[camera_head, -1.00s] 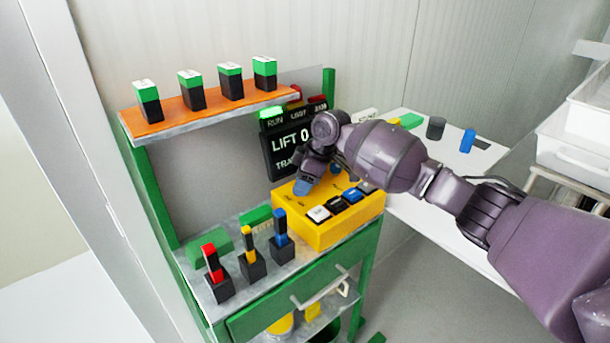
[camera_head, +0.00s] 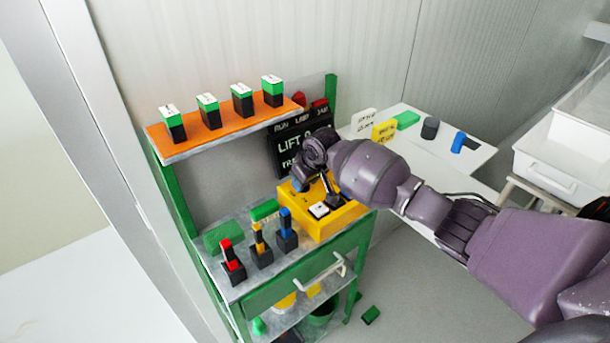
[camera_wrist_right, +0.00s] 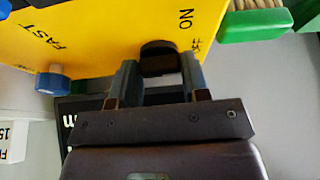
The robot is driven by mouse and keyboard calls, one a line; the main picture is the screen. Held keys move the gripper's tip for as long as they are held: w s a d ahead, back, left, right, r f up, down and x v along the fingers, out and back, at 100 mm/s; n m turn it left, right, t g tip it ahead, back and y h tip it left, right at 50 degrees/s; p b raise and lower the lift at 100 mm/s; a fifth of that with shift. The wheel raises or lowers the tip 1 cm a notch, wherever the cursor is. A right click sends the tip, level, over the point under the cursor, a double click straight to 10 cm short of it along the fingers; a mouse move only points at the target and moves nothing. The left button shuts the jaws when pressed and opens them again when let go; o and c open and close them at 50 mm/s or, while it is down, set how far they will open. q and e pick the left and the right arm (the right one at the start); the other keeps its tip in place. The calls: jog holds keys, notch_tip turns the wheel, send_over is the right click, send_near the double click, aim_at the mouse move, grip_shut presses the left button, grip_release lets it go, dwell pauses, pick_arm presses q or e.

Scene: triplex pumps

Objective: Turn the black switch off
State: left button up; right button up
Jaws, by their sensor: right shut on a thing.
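The black switch (camera_wrist_right: 158,56) shows in the right wrist view as a dark rounded piece on the yellow control box (camera_wrist_right: 100,30). It sits between the two fingers of my right gripper (camera_wrist_right: 158,76), which is shut on it. In the head view my right gripper (camera_head: 308,183) is over the back left of the yellow control box (camera_head: 322,228). The arm and hand hide the switch there. My left gripper is not in view.
A white button (camera_head: 318,210) is on the box front. A blue knob (camera_wrist_right: 50,82) is beside the gripper. A dark display (camera_head: 288,147) stands behind. Red, yellow and blue levers (camera_head: 287,230) stand left. An orange shelf (camera_head: 225,132) holds several green-black blocks.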

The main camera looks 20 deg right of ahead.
jog(key=shift+m, duration=0.4)
jog(key=o, duration=0.6)
jog(key=shift+o, duration=0.2)
jog(key=v, duration=1)
jog(key=shift+s+r, duration=0.3)
jog(key=shift+a, duration=0.1)
